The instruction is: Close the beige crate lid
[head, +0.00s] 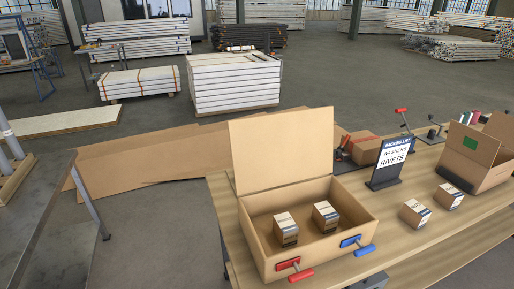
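The beige crate (312,254) stands open on the wooden table. Its lid (280,148) stands up, tilted slightly back, along the crate's far edge. Two small labelled boxes are inside on the crate floor, a left one (286,231) and a right one (326,216). Both sit below the rim line as far as I can tell. A red-handled piece (296,269) and a blue-handled piece (357,244) are at the crate's front wall. Neither of my grippers is in view.
A sign (392,160) reading "PACKING LIST WASHERS RIVETS" stands right of the crate. Two more small boxes (415,213) (449,196) sit on the table (440,234). An open cardboard box (482,158) is at the far right. Red-handled tools (401,112) stand behind.

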